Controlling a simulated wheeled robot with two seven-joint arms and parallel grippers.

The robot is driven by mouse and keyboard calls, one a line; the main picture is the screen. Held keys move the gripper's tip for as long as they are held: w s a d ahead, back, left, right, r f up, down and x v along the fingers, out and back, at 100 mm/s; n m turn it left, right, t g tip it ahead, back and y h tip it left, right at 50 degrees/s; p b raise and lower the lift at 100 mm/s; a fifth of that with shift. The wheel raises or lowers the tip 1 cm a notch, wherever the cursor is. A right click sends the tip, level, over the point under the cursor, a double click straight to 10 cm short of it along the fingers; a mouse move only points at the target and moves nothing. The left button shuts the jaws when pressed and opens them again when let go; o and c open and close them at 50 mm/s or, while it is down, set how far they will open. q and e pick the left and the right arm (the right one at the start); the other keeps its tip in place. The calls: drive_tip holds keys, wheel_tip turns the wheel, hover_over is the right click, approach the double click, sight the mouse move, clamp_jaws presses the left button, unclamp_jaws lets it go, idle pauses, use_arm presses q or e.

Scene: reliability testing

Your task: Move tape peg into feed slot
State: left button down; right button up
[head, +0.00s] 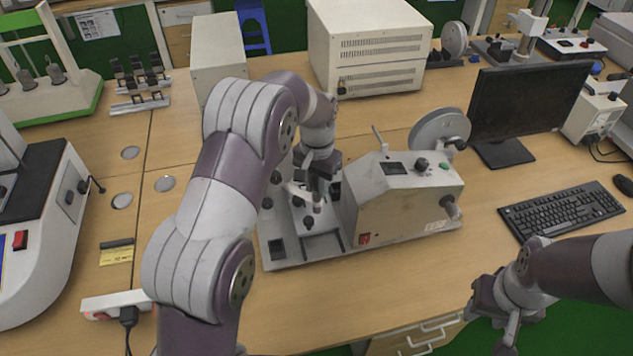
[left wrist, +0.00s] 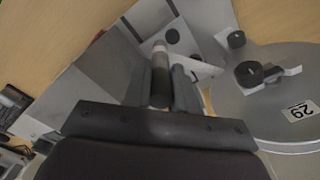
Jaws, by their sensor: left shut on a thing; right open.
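The tape tester (head: 400,195) is a beige machine with a low metal base, a display, knobs, a red switch and a large grey disc. My left gripper (head: 316,197) points down over the machine's left part. In the left wrist view, its fingers (left wrist: 162,95) are shut on the tape peg (left wrist: 160,72), a small cylinder with a pale end and a dark band. The gripper largely hides the peg in the head view. I cannot make out the feed slot clearly. My right gripper (head: 496,322) is open and empty, low at the table's front right edge.
A monitor (head: 528,105) and keyboard (head: 562,210) stand to the right. A large beige box (head: 368,50) and a smaller one (head: 217,50) are behind. A power strip (head: 115,304) lies at the front left. The wooden tabletop (head: 345,310) is clear in front of the machine.

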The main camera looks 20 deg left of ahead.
sight(317, 201)
use_arm(q)
drive_tip(key=shift+f+b, duration=1.15)
drive_tip(key=shift+f, duration=1.7)
drive_tip(key=shift+s, duration=0.1)
